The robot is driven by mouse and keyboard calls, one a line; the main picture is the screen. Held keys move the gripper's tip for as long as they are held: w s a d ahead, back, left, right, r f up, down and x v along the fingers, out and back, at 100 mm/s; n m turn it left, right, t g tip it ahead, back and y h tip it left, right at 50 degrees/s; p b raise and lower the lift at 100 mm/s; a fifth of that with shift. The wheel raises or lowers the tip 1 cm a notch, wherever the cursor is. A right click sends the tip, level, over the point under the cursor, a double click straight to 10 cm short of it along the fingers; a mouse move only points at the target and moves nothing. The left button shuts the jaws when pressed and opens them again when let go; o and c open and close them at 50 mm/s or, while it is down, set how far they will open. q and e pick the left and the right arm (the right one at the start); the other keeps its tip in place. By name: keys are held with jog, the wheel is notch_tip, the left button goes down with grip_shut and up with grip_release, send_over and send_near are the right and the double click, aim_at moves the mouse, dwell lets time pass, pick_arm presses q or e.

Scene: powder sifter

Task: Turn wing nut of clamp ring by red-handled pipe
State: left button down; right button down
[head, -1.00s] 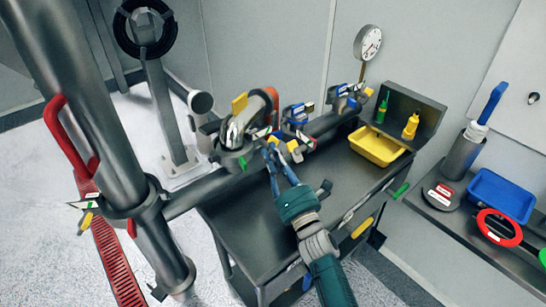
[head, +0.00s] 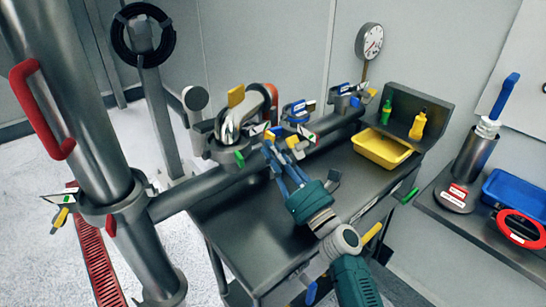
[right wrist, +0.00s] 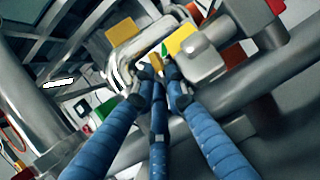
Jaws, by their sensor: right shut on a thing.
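A red handle (head: 44,105) is on the thick steel pipe (head: 72,95) at the left. A clamp ring (head: 118,203) sits around the joint below it, with a yellow-tipped wing nut (head: 61,216) on its left. My right gripper (head: 273,152) is away from that ring, at another clamp (head: 225,150) on the horizontal pipe. Its blue fingers are shut on a small part there, apparently a yellow wing nut (head: 292,141). In the right wrist view the fingertips (right wrist: 157,76) meet beside a yellow block (right wrist: 180,38); the gripped part is mostly hidden. My left gripper is not in view.
A dark metal cart stands below the pipe with a yellow tray (head: 381,150) and a yellow bottle (head: 417,126). A shelf at the right holds a blue bin (head: 508,194) and a red ring (head: 521,228). More clamps sit along the horizontal pipe.

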dwell(0.4)
jog(key=c, duration=1.7)
grip_release()
jog(key=shift+c, duration=0.2)
